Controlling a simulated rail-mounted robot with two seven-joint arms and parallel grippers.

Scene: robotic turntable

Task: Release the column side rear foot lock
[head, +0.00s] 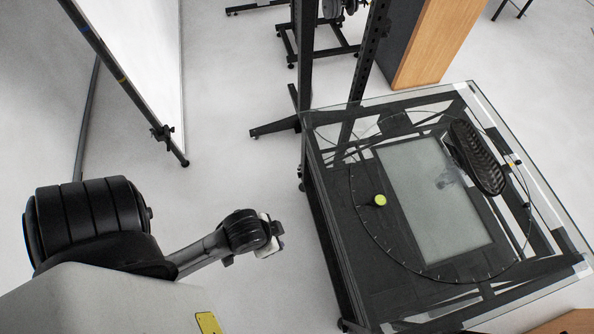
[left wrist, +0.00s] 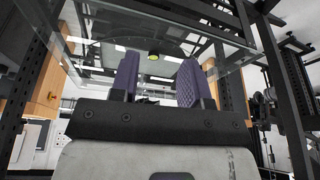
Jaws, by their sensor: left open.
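The turntable stand (head: 312,210) is a black frame under a glass top, at the right of the head view. A small dark foot (head: 301,186) shows low at its left side, near the black column (head: 301,60). I cannot make out a lock lever on it. My left gripper (head: 277,235) is left of the stand, apart from it. In the left wrist view its two purple-padded fingers (left wrist: 159,80) are spread with nothing between them. That view looks up at the underside of the glass top (left wrist: 150,45). My right gripper is in neither view.
The column's black floor feet (head: 275,127) reach left. A white panel on a black stand (head: 130,85) is at the upper left. Floor between panel and turntable is clear.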

